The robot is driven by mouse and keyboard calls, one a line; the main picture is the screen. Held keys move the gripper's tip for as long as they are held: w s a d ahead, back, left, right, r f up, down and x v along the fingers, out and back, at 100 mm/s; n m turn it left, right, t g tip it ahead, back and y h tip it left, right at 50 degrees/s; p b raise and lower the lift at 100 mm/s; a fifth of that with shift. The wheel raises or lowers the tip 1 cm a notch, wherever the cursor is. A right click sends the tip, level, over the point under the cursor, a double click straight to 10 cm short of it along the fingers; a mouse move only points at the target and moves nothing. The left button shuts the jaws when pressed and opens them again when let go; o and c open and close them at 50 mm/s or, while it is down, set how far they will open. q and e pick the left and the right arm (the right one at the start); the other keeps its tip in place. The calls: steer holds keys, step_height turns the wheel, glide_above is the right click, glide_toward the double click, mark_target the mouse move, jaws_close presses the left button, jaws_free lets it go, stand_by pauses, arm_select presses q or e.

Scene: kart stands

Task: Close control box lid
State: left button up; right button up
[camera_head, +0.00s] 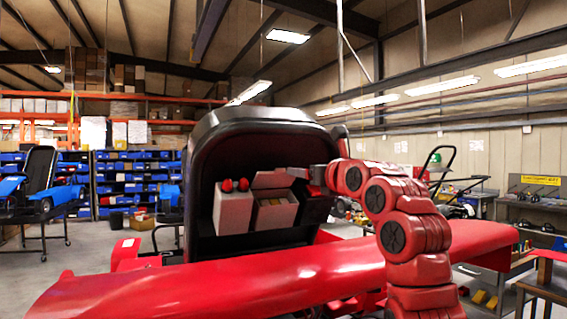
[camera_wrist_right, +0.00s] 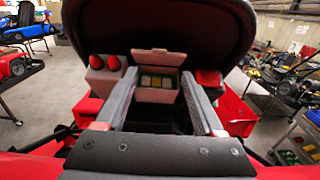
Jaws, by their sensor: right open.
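The control box (camera_head: 276,216) is a pale box in front of the black seat back. Its lid (camera_head: 272,180) stands raised at the back, so the box is open. In the right wrist view the pinkish lid (camera_wrist_right: 158,57) stands above the box (camera_wrist_right: 155,96), with yellowish and greenish parts showing inside. My right gripper (camera_head: 312,176) is at the box's right, near lid height. In the wrist view its two fingers (camera_wrist_right: 159,78) are spread, with the box beyond and between them. They look empty; contact with the lid cannot be told. My left gripper is out of view.
A grey box with two red knobs (camera_head: 233,207) stands directly left of the control box. The black seat back (camera_head: 207,170) rises behind both. A long red kart panel (camera_head: 220,288) crosses the foreground. A workbench (camera_head: 533,207) stands at the right.

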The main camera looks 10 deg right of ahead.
steer(key=p, duration=0.2)
glide_toward(281, 169)
steer(key=p+x, duration=0.8)
steer(key=p, duration=0.2)
steer(key=shift+w, duration=0.1)
steer(key=shift+c, duration=0.3)
jaws_close()
stand_by(0.6)
